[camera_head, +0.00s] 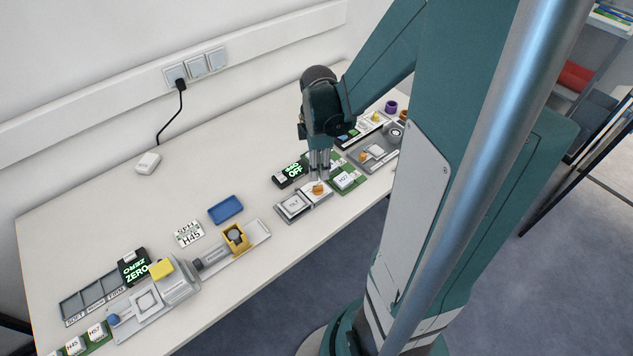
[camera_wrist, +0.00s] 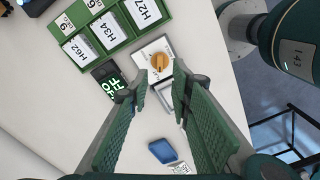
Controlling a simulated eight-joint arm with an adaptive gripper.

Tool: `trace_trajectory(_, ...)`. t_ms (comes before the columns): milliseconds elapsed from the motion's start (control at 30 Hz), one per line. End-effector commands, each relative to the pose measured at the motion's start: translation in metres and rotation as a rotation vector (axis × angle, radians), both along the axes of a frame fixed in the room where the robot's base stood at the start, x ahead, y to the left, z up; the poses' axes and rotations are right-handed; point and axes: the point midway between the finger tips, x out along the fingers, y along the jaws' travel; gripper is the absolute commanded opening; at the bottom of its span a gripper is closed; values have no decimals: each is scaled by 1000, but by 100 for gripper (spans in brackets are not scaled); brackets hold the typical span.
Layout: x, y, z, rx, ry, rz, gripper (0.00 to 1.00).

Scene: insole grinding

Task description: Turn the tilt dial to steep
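The tilt dial is an orange knob (camera_head: 318,188) on a light plate, beside a panel labelled TILT (camera_head: 293,205) near the table's front edge. In the wrist view the orange knob (camera_wrist: 160,61) sits on its white plate, just beyond my fingertips. My gripper (camera_head: 320,174) points down directly over the dial. In the wrist view my gripper (camera_wrist: 161,83) is open, with a finger to each side of the knob's line and nothing between them. The fingers appear apart from the knob. The plate's markings are too small to read, so I cannot tell the dial's setting.
A black display reading OFF (camera_head: 291,172) stands behind the dial. A green tray of cards, one marked H27 (camera_head: 345,180), lies close to its right. Another orange knob (camera_head: 364,156) is farther right. A blue tray (camera_head: 225,209) lies left, with clear tabletop behind it.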

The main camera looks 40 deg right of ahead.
Motion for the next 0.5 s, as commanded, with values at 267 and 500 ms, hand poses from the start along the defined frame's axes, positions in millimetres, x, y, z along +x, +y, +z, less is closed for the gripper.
trace_trajectory(267, 0, 0, -4, 0, 0, -1, 22)
trace_trajectory(500, 0, 0, -21, 0, 0, -1, 22)
